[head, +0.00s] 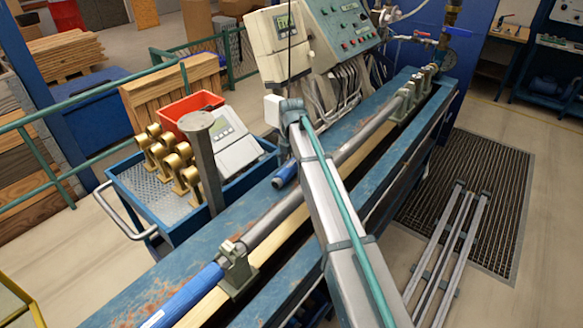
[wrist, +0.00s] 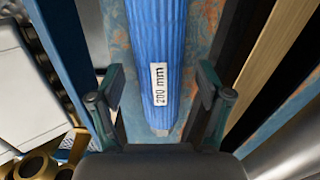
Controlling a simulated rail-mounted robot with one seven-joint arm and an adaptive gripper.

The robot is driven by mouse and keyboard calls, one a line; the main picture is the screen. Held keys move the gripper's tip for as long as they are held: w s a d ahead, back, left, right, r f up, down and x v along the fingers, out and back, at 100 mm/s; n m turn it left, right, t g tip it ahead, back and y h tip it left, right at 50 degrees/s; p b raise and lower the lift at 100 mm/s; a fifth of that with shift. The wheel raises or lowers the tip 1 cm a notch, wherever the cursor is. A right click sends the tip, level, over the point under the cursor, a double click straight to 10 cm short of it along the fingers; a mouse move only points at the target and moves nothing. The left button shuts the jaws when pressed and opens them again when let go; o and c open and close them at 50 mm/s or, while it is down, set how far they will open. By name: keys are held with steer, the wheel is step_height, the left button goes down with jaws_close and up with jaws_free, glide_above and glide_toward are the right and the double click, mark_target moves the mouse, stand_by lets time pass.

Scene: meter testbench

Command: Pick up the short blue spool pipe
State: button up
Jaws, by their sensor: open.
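A short blue spool pipe (wrist: 158,45) with ribbed sides and a white "200 mm" label runs through the middle of the wrist view. Its near end shows just in front of my gripper's palm, and its far end is cut off by the top of the picture. My gripper (wrist: 160,75) is open, with one finger at each side of the pipe and a gap visible on both sides. In the head view a short blue pipe (head: 285,174) lies on the bench top below my wrist. My gripper's fingers are mostly hidden there by my arm.
The blue, rust-worn bench (head: 225,215) carries a grey pipe line with a longer blue pipe (head: 185,295) at the near end. A blue cart (head: 150,210) with brass fittings (head: 185,172) and a red bin (head: 195,105) stands left. A grey post (head: 203,160) rises beside it.

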jaws_close()
stand_by(0.3)
steer(key=shift+r, duration=0.15)
